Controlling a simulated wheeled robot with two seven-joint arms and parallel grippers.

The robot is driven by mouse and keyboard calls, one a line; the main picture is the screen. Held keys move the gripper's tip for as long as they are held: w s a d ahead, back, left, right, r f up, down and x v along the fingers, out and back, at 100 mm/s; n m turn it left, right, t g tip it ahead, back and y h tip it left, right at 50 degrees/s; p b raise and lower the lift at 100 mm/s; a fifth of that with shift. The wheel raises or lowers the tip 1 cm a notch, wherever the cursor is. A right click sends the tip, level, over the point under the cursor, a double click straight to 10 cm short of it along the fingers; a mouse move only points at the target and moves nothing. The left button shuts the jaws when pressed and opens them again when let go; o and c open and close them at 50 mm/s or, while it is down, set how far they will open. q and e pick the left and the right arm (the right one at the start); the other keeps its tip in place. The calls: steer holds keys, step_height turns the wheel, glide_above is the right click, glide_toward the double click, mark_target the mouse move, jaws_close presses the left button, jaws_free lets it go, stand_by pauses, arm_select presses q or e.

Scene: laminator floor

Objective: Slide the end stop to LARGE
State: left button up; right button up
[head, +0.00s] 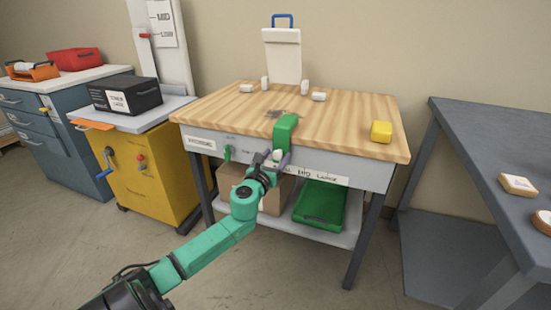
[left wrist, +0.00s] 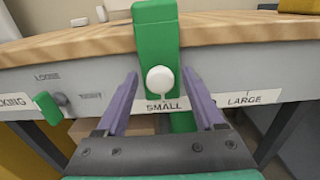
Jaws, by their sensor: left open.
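The green end stop (head: 285,131) hangs over the front edge of the wooden-topped bench. In the left wrist view the end stop (left wrist: 155,35) carries a round white knob (left wrist: 160,79) and stands at the SMALL label (left wrist: 167,105). The LARGE label (left wrist: 244,99) is further right on the grey front; the label between is mostly hidden by my right finger. My left gripper (left wrist: 159,76) is open, its purple fingers on either side of the knob with gaps visible. In the head view my left gripper (head: 272,158) is at the bench front. My right gripper is out of view.
A green lever (left wrist: 47,107) near the LOOSE and TIGHT labels is left of the end stop. The wooden top (head: 350,125) holds a yellow block (head: 381,131) and small white pieces. A green tray (head: 319,205) is on the lower shelf. A grey table (head: 480,150) stands right.

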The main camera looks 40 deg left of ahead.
arm_select(q)
jaws_close()
stand_by(1.3)
